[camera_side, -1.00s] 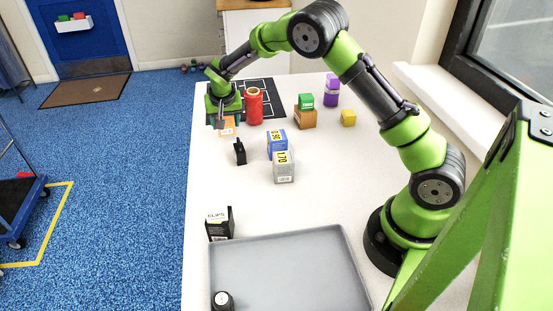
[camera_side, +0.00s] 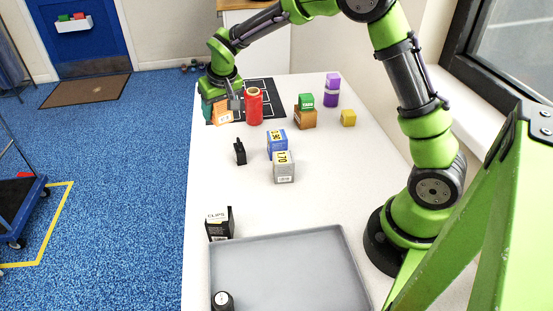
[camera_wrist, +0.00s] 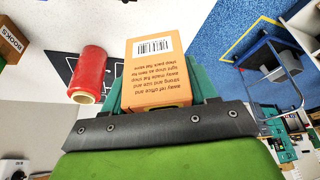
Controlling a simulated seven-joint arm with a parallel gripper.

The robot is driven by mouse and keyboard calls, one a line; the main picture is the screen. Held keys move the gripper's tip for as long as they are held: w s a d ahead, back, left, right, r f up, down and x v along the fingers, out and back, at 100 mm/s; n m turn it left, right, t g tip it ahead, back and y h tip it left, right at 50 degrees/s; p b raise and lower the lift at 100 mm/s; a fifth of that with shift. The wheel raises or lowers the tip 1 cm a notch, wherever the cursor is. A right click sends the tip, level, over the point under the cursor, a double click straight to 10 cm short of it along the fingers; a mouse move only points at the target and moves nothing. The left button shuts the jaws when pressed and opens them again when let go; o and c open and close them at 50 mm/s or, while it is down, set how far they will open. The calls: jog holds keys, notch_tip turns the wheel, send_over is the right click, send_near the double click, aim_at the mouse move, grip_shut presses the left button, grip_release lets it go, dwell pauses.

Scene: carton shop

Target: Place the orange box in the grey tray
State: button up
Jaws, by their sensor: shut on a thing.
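The orange box (camera_side: 223,115) is at the far left of the white table, tilted in the side view. My gripper (camera_side: 234,100) is shut on it. In the wrist view the orange box (camera_wrist: 156,80) stands out past my gripper (camera_wrist: 160,112), with its barcode and printed text showing. A teal shape shows on both sides of it there; I cannot tell what it is. The grey tray (camera_side: 290,275) lies at the near end of the table, well away from the box. Its middle is bare.
A red roll (camera_side: 254,107) stands close right of the box. Blue (camera_side: 277,145) and grey (camera_side: 284,168) boxes, a small black item (camera_side: 240,152) and a black clips box (camera_side: 219,224) stand towards the tray.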

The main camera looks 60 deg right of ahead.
jog(key=s+a+n+y, duration=0.3)
jog(key=s+a+n, duration=0.4)
jog(key=a+n, duration=0.15)
notch_tip(320, 180, up, 2)
jog(key=n+g+y, duration=0.2)
jog(key=n+g, duration=0.6)
jog(key=n, duration=1.4)
send_over(274, 283)
jog(key=d, duration=0.1)
jog(key=shift+t, duration=0.3)
jog(key=f, duration=0.8)
jog(key=w+f, duration=0.1)
jog(key=f, duration=0.4)
jog(key=shift+d, duration=0.1)
jog(key=o, duration=0.7)
jog(key=shift+f, duration=0.15)
jog(key=o, duration=0.5)
